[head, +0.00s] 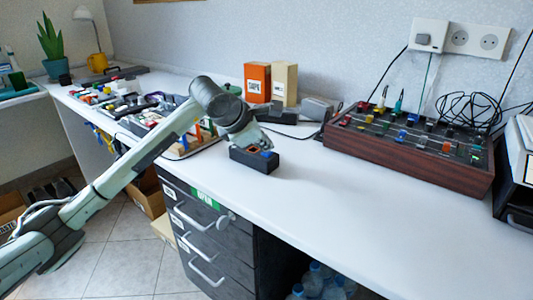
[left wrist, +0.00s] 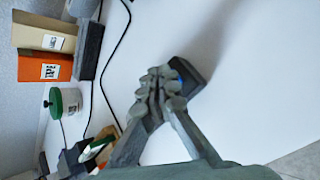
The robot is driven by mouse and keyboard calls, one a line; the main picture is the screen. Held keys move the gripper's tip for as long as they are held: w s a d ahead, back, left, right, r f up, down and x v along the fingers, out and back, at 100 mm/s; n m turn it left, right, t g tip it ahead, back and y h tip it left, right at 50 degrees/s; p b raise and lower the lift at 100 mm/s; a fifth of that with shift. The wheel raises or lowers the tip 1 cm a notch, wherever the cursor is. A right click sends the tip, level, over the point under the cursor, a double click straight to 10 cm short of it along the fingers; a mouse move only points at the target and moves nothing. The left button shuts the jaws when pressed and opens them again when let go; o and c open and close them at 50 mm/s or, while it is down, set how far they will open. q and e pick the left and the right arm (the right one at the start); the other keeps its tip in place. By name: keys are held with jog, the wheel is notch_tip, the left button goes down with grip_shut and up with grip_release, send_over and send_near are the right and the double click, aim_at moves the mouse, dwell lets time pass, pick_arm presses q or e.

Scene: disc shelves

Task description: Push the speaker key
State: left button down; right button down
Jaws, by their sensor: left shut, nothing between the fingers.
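A small black box (head: 256,162) sits on the white desk near its front edge. A blue key (head: 267,154) and an orange-brown key (head: 253,149) show on its top. I cannot read any label that says which is the speaker key. My left gripper (head: 250,143) is shut and empty, pointing down at the box top. In the left wrist view, the shut fingers (left wrist: 162,90) cover much of the box (left wrist: 195,78), and a bit of blue (left wrist: 178,66) shows beside them. Whether the fingertips touch a key is hidden. My right gripper is not in view.
An orange box (head: 257,82) and a beige box (head: 285,82) stand behind, by the wall. A wooden-sided mixer panel (head: 410,160) with knobs lies to the right. Trays of small parts (head: 135,108) lie to the left. The desk right of the black box is clear.

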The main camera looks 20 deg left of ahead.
aim_at(266, 153)
pick_arm(q)
jog(key=shift+f+b, duration=0.3)
dwell(0.4)
jog(key=shift+r, duration=0.1)
jog(key=shift+r+p, duration=0.35)
jog(key=shift+r, duration=0.35)
notch_tip(266, 153, up, 6)
jog(key=p, duration=0.3)
jog(key=c, duration=2.3)
grip_release()
